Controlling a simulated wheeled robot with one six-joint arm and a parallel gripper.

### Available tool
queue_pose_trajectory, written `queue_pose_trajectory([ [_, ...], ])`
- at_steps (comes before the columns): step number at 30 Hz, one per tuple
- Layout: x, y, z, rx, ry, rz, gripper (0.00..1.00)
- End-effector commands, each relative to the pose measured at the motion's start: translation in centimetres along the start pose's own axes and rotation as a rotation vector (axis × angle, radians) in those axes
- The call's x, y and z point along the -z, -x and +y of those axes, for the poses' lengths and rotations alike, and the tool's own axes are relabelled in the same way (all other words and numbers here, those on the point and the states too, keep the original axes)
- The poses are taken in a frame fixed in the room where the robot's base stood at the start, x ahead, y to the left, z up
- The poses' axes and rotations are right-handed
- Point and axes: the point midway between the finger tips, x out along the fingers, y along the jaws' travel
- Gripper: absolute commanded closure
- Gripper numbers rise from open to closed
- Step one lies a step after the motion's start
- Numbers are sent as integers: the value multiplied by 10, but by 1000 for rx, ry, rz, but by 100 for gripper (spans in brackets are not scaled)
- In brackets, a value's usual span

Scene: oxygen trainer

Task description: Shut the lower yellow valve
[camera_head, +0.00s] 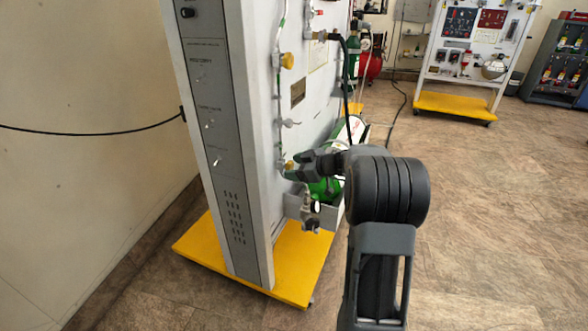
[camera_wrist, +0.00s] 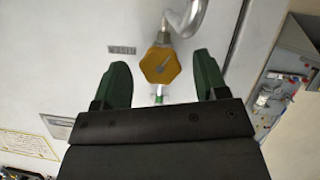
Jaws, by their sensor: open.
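The lower yellow valve (camera_wrist: 160,65) is a knob on the white panel, between my fingertips and a little beyond them in the wrist view. A metal pipe leads up from it, and a short green-white fitting shows below it. In the head view the lower valve (camera_head: 289,165) sits low on the panel's right face, right at my gripper (camera_head: 290,167). My gripper (camera_wrist: 163,80) is open, with one green finger on each side of the knob and a visible gap on both sides. I cannot tell the knob's turn position.
An upper yellow valve (camera_head: 287,61) is higher on the same panel. A gauge (camera_head: 315,207) hangs below the lower valve, near a green cylinder (camera_head: 325,190). The panel stands on a yellow base (camera_head: 300,262). Open floor (camera_head: 480,220) lies to the right.

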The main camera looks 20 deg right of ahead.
Motion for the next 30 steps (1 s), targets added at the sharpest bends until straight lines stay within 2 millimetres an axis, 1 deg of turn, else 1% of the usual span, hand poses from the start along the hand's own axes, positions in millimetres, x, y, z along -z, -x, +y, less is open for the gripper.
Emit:
queue_pose_trajectory([
  [1, 0, -4, 0, 1, 0, 0, 33],
  [4, 0, -8, 0, 0, 1, 0, 33],
  [14, 0, -9, 0, -1, 0, 0, 33],
  [27, 0, -9, 0, -1, 0, 0, 76],
  [29, 0, -9, 0, -1, 0, 0, 81],
  [30, -1, -7, 3, -2, 0, 0, 82],
])
